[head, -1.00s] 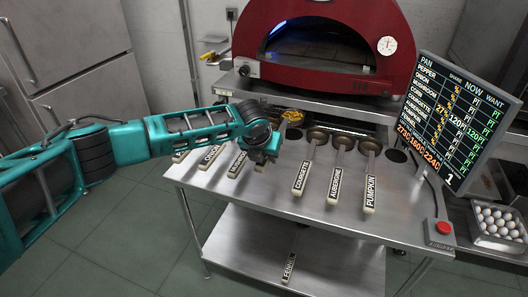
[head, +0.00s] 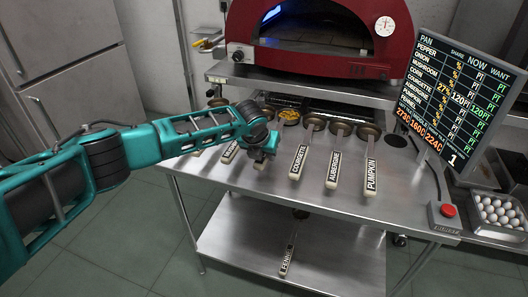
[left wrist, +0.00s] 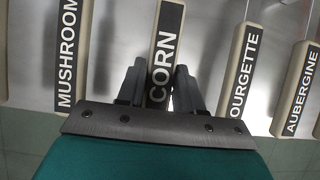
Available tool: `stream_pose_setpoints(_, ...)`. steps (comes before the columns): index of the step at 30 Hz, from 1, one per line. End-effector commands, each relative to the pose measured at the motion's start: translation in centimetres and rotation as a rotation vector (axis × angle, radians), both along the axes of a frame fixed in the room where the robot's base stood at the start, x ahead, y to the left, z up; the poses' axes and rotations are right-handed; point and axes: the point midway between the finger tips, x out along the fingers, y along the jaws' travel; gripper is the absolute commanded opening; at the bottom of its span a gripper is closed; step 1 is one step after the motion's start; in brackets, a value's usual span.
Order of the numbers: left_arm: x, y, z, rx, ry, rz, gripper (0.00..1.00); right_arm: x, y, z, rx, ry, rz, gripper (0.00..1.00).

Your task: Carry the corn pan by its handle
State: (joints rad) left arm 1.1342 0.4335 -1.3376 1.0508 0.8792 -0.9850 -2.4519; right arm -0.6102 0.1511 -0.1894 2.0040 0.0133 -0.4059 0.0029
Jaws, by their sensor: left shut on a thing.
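The corn pan (head: 289,116), with yellow food in it, is at the back of the steel table in the head view, in the row of pans. My left gripper (head: 262,160) is over its handle, mostly hiding it. In the left wrist view, the handle labelled CORN (left wrist: 166,55) runs between the fingers of my left gripper (left wrist: 160,90), which is shut on it. I cannot tell whether the pan touches the table. My right gripper is not in view.
The courgette (head: 299,160), aubergine (head: 333,170) and pumpkin (head: 371,177) handles lie to the right, and the mushroom handle (left wrist: 73,50) to the left. A red oven (head: 300,35) stands behind. A screen (head: 452,90) and red button (head: 447,211) are at right. The fennel pan's handle (head: 288,255) shows on the lower shelf.

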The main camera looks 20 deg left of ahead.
Motion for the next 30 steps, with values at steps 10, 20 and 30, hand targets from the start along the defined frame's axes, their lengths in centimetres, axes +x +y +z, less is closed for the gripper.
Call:
stream_pose_setpoints(10, 0.0, 0.0, -0.1, -0.001, -0.001, 0.000, 0.60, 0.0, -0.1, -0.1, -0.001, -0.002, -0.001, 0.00)
stream_pose_setpoints(20, -0.1, 0.0, -0.2, 0.001, 0.003, 0.001, 0.65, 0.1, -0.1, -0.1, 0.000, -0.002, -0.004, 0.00)
stream_pose_setpoints(30, -1.9, 0.1, 3.5, 0.000, -0.002, -0.001, 0.65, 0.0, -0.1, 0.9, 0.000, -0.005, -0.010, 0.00)
